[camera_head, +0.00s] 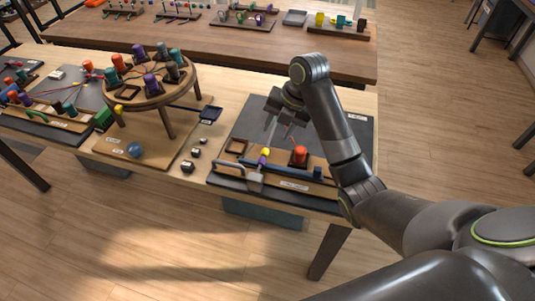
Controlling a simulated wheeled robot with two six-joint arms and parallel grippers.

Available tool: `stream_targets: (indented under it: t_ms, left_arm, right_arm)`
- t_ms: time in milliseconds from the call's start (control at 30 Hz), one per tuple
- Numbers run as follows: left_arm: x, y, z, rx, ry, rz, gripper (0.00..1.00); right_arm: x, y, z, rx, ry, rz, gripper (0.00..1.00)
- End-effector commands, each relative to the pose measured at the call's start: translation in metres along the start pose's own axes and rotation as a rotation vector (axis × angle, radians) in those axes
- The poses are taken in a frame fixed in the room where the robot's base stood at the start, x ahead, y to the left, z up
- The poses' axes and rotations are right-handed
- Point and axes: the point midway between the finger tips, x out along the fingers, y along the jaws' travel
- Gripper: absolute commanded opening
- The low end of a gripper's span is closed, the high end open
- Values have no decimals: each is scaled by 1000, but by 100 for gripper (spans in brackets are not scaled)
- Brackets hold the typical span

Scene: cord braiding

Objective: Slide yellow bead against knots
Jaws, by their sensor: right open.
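My right gripper (279,134) is open and points down over the dark board (246,131) at the right of the table. A small yellow bead (265,151) sits on this board, just below and left of the fingertips in the picture. It appears apart from the fingers. A purple piece (262,160) is right beside the bead. The cords and knots near the bead are too small to make out; a thin reddish line shows near the fingers. A red-orange spool (299,155) stands to the right of the bead. My left gripper is out of view.
A blue bar (280,170) and a grey block with a metal loop (255,181) lie near the board's front. A round stand with colored spools (150,88) is to the left, with a blue ball (135,149) below it. A second table (200,40) stands behind.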

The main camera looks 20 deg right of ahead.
Motion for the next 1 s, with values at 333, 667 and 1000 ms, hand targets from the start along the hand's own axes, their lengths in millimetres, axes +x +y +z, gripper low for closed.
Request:
stream_targets:
  t_ms: [333, 667, 1000]
  left_arm:
    - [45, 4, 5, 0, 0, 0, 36]
    - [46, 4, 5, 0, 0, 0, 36]
    - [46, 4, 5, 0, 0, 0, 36]
  right_arm:
    - [44, -1, 0, -1, 1, 1, 43]
    - [88, 1, -1, 0, 2, 1, 43]
    - [96, 0, 0, 0, 0, 0, 43]
